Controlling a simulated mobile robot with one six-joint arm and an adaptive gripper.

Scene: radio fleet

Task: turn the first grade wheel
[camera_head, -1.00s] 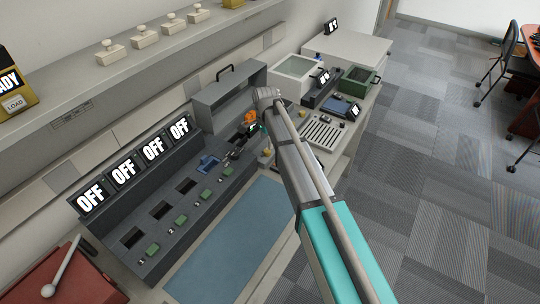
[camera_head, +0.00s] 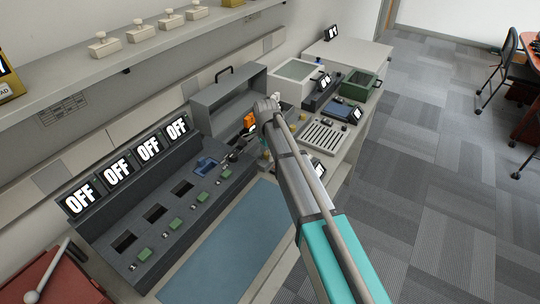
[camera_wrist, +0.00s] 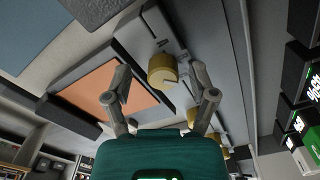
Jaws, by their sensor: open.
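In the wrist view a brass-coloured round wheel (camera_wrist: 162,68) with a pale mark on its face sits on a grey panel. My gripper (camera_wrist: 161,72) is open, and its two grey fingers show on either side of this wheel. I cannot tell whether they touch it. More brass wheels (camera_wrist: 193,117) show lower down, partly hidden behind the right finger and the gripper's teal body. No readable label shows which wheel is first. In the head view my arm hides most of the gripper, and a small yellow knob (camera_head: 267,155) shows beside the arm.
An orange panel (camera_wrist: 108,88) lies left of the wheel in the wrist view. In the head view a dark console (camera_head: 150,215) with several OFF displays stands at left. A blue mat (camera_head: 225,245) leaves clear bench in front. A grey handled case (camera_head: 222,105) stands behind.

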